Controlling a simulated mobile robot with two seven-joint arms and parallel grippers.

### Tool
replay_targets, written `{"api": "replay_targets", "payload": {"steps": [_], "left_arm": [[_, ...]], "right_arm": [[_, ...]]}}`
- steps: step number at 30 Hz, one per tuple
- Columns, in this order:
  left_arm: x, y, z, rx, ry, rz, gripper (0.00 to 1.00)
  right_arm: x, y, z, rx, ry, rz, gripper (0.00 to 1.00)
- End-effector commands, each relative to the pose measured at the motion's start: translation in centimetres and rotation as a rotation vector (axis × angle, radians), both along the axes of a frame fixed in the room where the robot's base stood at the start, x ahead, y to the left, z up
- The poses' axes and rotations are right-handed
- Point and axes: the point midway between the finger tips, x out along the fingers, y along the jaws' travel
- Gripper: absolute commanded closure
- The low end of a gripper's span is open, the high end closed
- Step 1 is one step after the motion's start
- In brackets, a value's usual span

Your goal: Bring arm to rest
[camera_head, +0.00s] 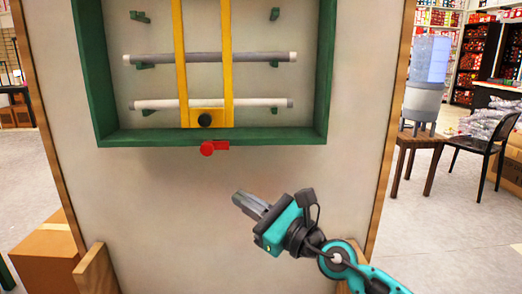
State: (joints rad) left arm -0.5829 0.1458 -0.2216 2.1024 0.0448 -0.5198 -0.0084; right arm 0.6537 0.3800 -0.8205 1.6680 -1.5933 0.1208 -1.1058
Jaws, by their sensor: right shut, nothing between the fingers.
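My right gripper (245,201) is in the head view, below the green frame on the upright panel. It comes in from the lower right on a teal and black arm. Its grey fingers are together with nothing between them, and they point up and to the left. The fingers appear apart from the frame and its red knob. My left gripper and left arm are out of view.
The green frame (212,137) holds a grey rod (210,58), a white rod (215,104) and yellow bars (181,60). A red knob (208,148) sticks out below it. A cardboard box (42,255) stands lower left. A stool with a water dispenser (426,85) and a chair (486,145) stand right.

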Motion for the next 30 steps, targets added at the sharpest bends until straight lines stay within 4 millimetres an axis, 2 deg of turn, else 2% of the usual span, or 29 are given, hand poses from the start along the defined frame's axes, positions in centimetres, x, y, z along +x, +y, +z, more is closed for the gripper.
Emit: {"api": "replay_targets", "payload": {"steps": [1,3,8,12,14,18,23,24,29,30], "left_arm": [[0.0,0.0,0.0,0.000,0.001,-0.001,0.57],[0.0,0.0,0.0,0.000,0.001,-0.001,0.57],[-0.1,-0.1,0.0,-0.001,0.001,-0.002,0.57],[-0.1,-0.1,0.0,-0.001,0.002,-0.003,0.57],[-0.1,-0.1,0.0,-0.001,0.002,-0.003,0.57],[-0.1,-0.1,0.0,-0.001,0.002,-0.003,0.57],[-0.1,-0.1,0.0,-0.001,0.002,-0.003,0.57],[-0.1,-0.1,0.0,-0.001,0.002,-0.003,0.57],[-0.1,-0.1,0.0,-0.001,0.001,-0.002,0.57],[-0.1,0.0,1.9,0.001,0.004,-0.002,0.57]], "right_arm": [[-1.0,-0.5,-1.1,0.169,0.158,0.007,1.00],[-1.8,-1.6,-2.3,0.403,0.367,0.010,1.00],[-3.5,-5.3,-6.5,0.940,0.829,-0.020,1.00],[-5.6,-9.0,-11.7,1.424,1.196,-0.085,1.00],[-7.0,-10.6,-14.3,1.635,1.337,-0.125,1.00],[-11.1,-13.6,-20.1,2.116,1.595,-0.231,1.00],[-16.2,-15.7,-25.1,2.580,1.756,-0.356,1.00],[-17.4,-16.1,-26.1,-2.516,-1.666,0.364,1.00],[-22.7,-17.2,-29.2,-2.274,-1.331,0.379,1.00],[-22.1,-17.3,-27.1,-2.294,-1.349,0.371,1.00]]}}
